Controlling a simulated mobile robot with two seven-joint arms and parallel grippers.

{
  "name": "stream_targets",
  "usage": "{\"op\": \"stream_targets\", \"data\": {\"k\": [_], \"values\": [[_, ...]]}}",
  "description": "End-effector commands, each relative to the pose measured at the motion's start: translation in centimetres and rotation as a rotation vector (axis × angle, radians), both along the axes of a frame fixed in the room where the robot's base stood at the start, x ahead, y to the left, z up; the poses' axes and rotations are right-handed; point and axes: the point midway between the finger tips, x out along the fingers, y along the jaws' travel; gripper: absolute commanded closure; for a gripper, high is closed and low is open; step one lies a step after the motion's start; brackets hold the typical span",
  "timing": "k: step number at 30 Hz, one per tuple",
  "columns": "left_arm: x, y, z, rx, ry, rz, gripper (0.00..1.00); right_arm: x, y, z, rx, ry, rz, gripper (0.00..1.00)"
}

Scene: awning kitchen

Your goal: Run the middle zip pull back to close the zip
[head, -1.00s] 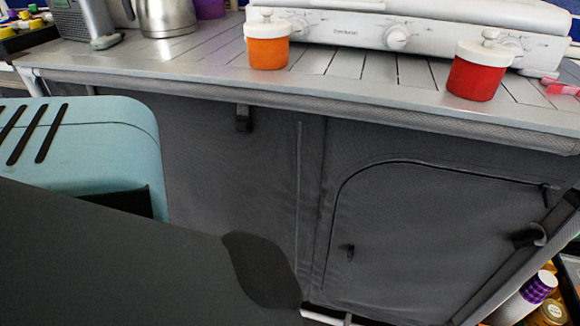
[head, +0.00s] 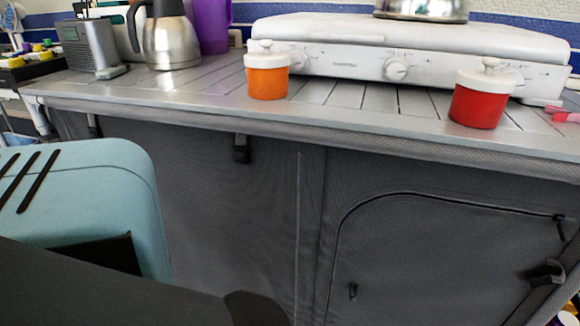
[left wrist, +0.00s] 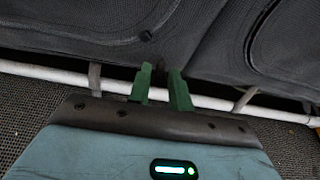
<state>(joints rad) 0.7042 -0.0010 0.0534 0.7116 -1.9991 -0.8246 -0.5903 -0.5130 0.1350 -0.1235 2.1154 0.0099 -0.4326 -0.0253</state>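The dark grey fabric cabinet front (head: 220,215) has an arched zip (head: 430,196) around its right panel. A small dark zip pull (head: 352,290) hangs at the lower left of this arch. Another dark pull (head: 559,226) shows at the arch's right end. In the left wrist view, my left gripper (left wrist: 161,90) has two green fingers spread apart with nothing between them. They point at the lower cabinet fabric. A small dark knob-like piece (left wrist: 146,36), perhaps a zip pull, lies beyond the fingertips, apart from them. My right gripper is in neither view.
On the slatted counter (head: 200,93) stand an orange jar (head: 267,77), a red jar (head: 481,98), a steel kettle (head: 170,40) and a white stove (head: 430,45). A white frame bar (left wrist: 230,104) runs along the cabinet bottom, close to my left fingers.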

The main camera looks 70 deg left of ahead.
Motion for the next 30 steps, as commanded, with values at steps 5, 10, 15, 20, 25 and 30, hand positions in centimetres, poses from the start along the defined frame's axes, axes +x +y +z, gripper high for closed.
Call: {"op": "stream_targets", "data": {"k": [5, 10, 15, 20, 25, 30], "values": [[0.0, 0.0, 0.0, 0.000, 0.000, 0.000, 1.00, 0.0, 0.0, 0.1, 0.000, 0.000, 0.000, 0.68], [0.0, 0.0, 0.0, 0.000, 0.000, 0.000, 1.00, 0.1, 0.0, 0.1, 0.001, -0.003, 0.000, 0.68], [-0.2, 0.1, 0.0, 0.000, 0.001, 0.000, 1.00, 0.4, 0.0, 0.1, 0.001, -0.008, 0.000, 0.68], [-1.3, 0.9, -0.1, 0.002, 0.003, -0.002, 1.00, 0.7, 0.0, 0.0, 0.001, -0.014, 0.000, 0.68], [-4.0, 3.2, -0.1, 0.004, 0.007, -0.002, 1.00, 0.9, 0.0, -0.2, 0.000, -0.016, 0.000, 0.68], [-6.6, 5.4, -0.1, 0.002, 0.006, -0.002, 1.00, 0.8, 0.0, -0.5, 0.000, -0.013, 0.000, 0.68]]}}
